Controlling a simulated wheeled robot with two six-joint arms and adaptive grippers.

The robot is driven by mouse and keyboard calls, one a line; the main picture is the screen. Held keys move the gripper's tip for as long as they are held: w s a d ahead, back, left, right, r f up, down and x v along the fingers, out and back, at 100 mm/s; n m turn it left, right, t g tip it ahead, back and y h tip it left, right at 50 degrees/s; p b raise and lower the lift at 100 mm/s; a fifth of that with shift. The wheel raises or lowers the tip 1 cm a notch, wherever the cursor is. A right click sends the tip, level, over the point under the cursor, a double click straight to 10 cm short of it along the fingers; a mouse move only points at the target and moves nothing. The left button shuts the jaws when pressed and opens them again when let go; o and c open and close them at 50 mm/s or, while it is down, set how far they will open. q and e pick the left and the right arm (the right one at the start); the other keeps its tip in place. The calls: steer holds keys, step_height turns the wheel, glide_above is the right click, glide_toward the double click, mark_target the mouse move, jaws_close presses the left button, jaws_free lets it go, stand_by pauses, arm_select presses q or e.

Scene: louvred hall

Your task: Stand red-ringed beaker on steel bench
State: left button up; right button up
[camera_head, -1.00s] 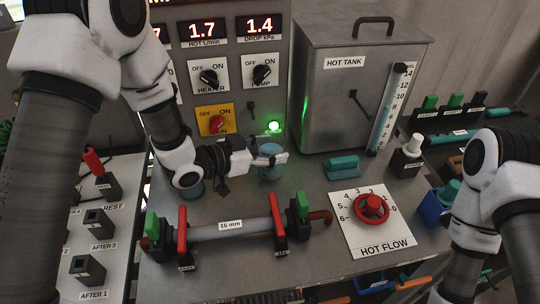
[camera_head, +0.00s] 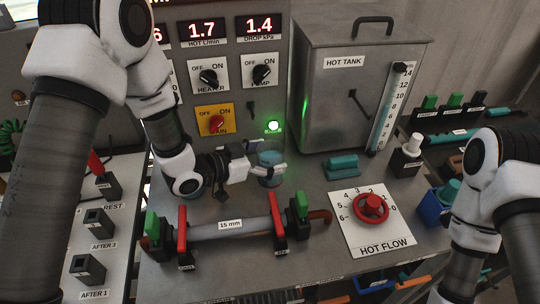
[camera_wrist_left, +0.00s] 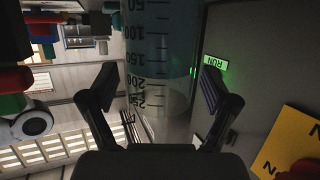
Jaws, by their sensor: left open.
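A clear beaker with bluish content (camera_head: 270,159) stands on the steel bench (camera_head: 315,192) near the green lamp, upright as far as I can tell. No red ring shows on it. My left gripper (camera_head: 268,161) is open, with its fingers around the beaker's sides. In the left wrist view, the graduated beaker (camera_wrist_left: 160,60) shows between the two open fingertips (camera_wrist_left: 155,88), with clear gaps beside it. Its far end is cut off by the frame. My right arm is at the right edge, but its gripper is out of view.
A clamped pipe (camera_head: 230,229) with red and green handles lies in front of the beaker. The control panel (camera_head: 232,85) and hot tank (camera_head: 338,100) stand behind. A teal block (camera_head: 341,167) and the red hot-flow wheel (camera_head: 371,207) are to the right.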

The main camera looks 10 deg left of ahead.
arm_select(q)
steer(key=v, duration=0.7)
steer(key=shift+s+b, duration=0.1)
steer(key=shift+b, duration=0.3)
stand_by(1.2)
